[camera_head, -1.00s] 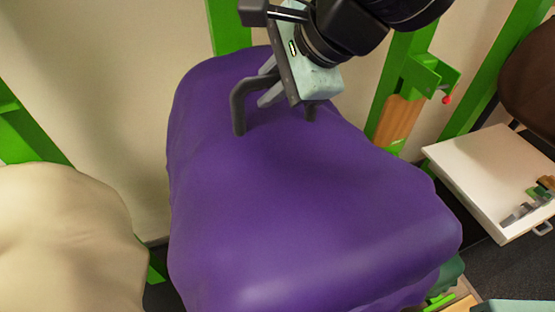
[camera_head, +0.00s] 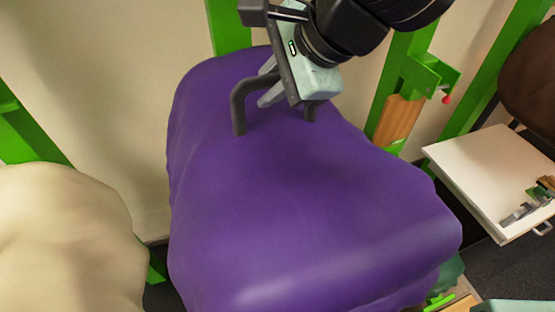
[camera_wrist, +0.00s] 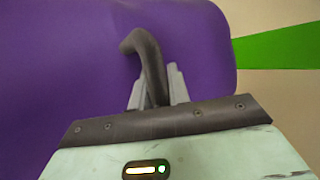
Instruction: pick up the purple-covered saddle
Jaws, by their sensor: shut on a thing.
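The purple-covered saddle (camera_head: 310,215) fills the middle of the head view, a bulky draped shape. A dark grey handle (camera_head: 238,112) stands up from its top near the far end. My gripper (camera_head: 268,97) is above that end, with its pale fingers shut on the handle. In the wrist view the curved handle (camera_wrist: 148,55) passes between the two fingertips (camera_wrist: 155,88), and the purple cover (camera_wrist: 60,80) is behind it. The saddle's underside is hidden, so I cannot tell whether it rests on its support.
A cream-coloured padded shape (camera_head: 65,240) is close on the left. Green posts (camera_head: 228,30) stand behind the saddle, with a green bracket (camera_head: 430,75) at the right. A white tray (camera_head: 485,175) with small parts and a dark brown rounded shape (camera_head: 530,75) are at the right.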

